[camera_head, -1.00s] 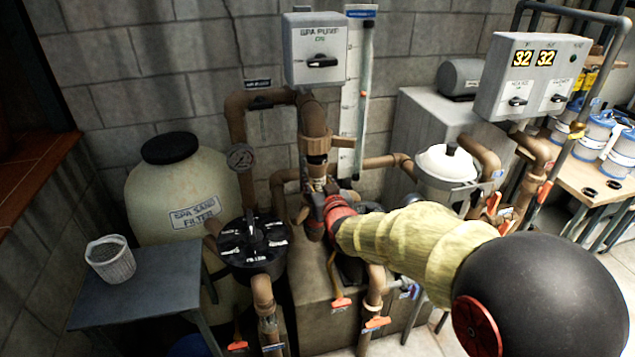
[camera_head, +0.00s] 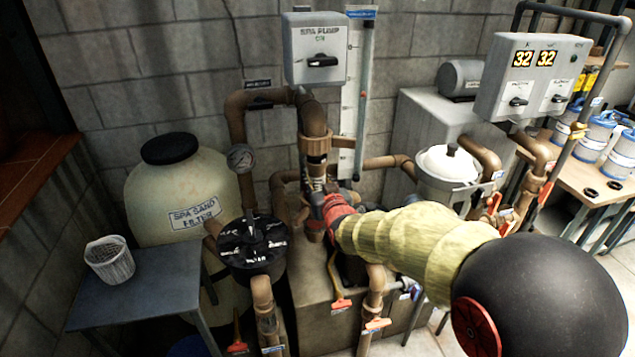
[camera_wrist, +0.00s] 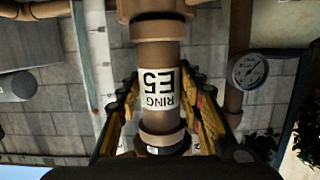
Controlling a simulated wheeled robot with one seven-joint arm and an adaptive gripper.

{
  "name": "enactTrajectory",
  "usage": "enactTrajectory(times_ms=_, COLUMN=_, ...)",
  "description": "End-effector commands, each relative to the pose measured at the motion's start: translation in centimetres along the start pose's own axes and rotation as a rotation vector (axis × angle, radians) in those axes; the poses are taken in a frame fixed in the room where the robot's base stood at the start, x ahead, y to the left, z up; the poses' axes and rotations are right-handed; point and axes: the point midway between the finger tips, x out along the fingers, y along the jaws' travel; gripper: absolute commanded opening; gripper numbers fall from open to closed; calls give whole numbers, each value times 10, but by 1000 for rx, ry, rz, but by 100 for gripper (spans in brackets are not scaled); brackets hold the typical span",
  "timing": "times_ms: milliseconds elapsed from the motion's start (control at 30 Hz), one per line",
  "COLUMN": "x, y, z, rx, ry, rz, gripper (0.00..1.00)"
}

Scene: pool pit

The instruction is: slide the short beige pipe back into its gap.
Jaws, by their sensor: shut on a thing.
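My gripper (camera_wrist: 165,110) has its yellow-and-black fingers on either side of a brownish-beige pipe and is shut on it. The short beige pipe (camera_wrist: 157,65) carries a white label reading "RING E5", seen upside down in the wrist view. A wider collar (camera_wrist: 155,8) is at one end of it, and a ring (camera_wrist: 162,140) shows low between the fingers. In the head view my gripper (camera_head: 320,205) is just below the brown union collar (camera_head: 315,145). My red wrist and yellow arm hide much of the joint there; I cannot tell how the pipe ends sit.
A pressure gauge (camera_head: 240,158) and brown pipes stand close to the left. A black-lidded filter housing (camera_head: 252,245) is lower left, and a white-lidded strainer (camera_head: 447,163) is right. The spa pump switch box (camera_head: 316,50) hangs above. Orange-handled valves (camera_head: 340,303) are below.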

Motion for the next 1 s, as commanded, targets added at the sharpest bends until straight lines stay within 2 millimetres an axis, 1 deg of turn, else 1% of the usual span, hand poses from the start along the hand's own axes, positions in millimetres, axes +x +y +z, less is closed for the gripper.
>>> enactTrajectory(times_ms=767, x=18, y=0, z=-5, rx=0, ry=3, rz=0, gripper=14)
enactTrajectory(times_ms=800, x=18, y=0, z=-5, rx=0, ry=3, rz=0, gripper=11)
enactTrajectory(times_ms=833, x=19, y=0, z=-6, rx=0, ry=4, rz=0, gripper=11)
enactTrajectory(times_ms=900, x=20, y=0, z=-6, rx=0, ry=4, rz=0, gripper=2)
enactTrajectory(times_ms=1000, x=20, y=0, z=-7, rx=0, ry=5, rz=0, gripper=2)
